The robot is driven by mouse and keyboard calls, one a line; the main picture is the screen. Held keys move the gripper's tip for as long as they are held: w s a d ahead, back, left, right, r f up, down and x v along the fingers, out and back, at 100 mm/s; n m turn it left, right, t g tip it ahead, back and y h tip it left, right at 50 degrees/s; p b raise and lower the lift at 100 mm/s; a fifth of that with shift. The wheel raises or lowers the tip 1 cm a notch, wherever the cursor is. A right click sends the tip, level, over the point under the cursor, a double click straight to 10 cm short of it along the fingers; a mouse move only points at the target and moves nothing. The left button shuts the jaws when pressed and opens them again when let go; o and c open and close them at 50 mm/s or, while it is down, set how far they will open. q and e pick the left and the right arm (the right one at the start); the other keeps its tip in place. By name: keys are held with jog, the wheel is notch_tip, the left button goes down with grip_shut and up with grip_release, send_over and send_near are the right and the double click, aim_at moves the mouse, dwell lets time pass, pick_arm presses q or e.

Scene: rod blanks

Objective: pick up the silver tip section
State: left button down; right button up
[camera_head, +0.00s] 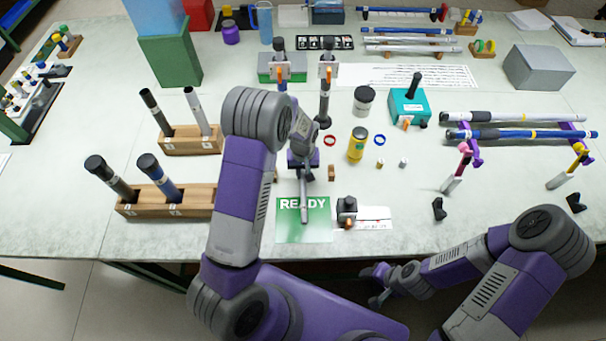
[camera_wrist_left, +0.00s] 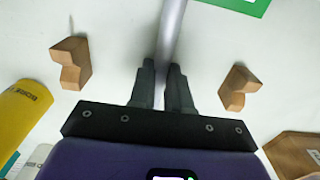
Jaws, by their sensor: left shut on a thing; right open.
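The silver tip section (camera_head: 305,205) is a slim grey rod. In the head view its near end reaches over the green READY card (camera_head: 288,232). My left gripper (camera_head: 303,168) is shut on it. In the left wrist view the silver tip section (camera_wrist_left: 172,28) runs between the fingertips of the left gripper (camera_wrist_left: 161,75) and up past the top edge. The part of the rod behind the fingers is hidden. I cannot tell whether it touches its wooden rests. My right gripper (camera_head: 378,285) is open and empty off the table's front edge.
Small notched wooden rests (camera_wrist_left: 70,62) (camera_wrist_left: 238,88) stand apart on either side of the rod. A yellow jar (camera_head: 357,146) is to the right. Wooden blocks (camera_head: 190,144) (camera_head: 165,203) holding upright rods are to the left. A small black device (camera_head: 347,206) stands by the card.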

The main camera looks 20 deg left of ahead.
pick_arm(q)
notch_tip(320, 180, up, 12)
jog(key=n+t+h+b, duration=0.1)
jog(key=n+t+h, duration=0.1)
jog(key=n, duration=0.2)
jog(key=f, duration=0.3)
jog(key=f+b, duration=0.1)
jog(key=f, duration=0.2)
jog(key=f+b, duration=0.1)
jog(key=f, duration=0.2)
jog(key=shift+s+a, duration=0.15)
jog(key=shift+s, duration=0.1)
jog(key=shift+f, duration=0.15)
jog(key=shift+f+b, duration=0.45)
jog(key=shift+f, duration=0.05)
jog(key=c, duration=1.1)
grip_release()
jog(key=shift+r, duration=0.15)
